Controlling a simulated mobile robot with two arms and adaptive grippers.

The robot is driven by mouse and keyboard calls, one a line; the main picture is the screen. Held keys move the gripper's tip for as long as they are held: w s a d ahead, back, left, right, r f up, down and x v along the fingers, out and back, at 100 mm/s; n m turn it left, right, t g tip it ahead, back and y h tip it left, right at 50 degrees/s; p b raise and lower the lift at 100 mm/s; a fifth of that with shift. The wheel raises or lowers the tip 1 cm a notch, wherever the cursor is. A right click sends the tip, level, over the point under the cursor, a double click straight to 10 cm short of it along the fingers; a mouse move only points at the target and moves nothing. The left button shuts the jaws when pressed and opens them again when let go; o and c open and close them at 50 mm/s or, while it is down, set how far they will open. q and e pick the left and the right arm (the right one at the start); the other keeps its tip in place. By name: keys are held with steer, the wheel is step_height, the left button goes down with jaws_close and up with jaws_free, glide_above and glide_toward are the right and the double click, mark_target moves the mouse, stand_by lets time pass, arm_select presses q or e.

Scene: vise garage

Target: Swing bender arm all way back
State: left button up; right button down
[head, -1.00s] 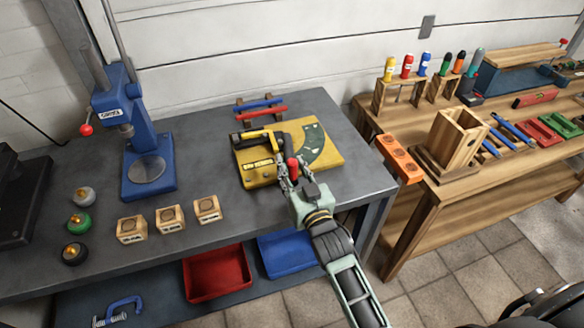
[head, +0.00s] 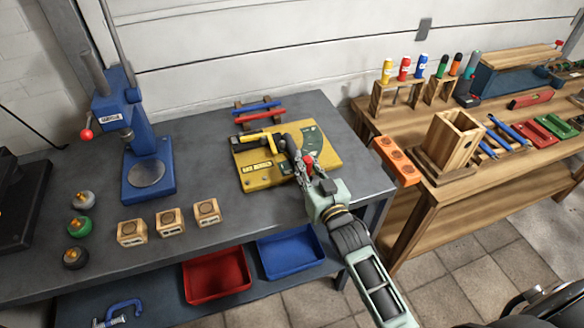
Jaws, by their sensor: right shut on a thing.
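The bender (head: 258,182) is a yellow plate with a green arc scale (head: 314,140), lying on the grey bench. Its dark bender arm (head: 292,150) runs from the block on the plate toward the front right, with a red grip (head: 308,161) at its end. My right gripper (head: 304,167) is shut on the arm's red grip, over the plate. The gripper partly hides the grip and the plate's front right part. My left gripper is not in the head view.
A blue press (head: 146,150) stands to the left. Three wooden blocks (head: 170,221) sit near the bench's front edge. Red and blue rods (head: 262,114) lie on a rack behind the bender. A red bin (head: 217,275) and a blue bin (head: 290,254) are below. A wooden bench stands at right.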

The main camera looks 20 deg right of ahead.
steer(key=d, duration=0.2)
steer(key=w+d, duration=0.1)
steer(key=shift+d, duration=0.4)
steer(key=shift+f, duration=0.1)
steer(key=c, duration=1.5)
jaws_free()
steer(key=shift+d, duration=0.1)
steer(key=shift+c, duration=0.2)
steer(key=s, duration=1.2)
steer(key=shift+d, duration=0.2)
steer(key=shift+c, duration=0.2)
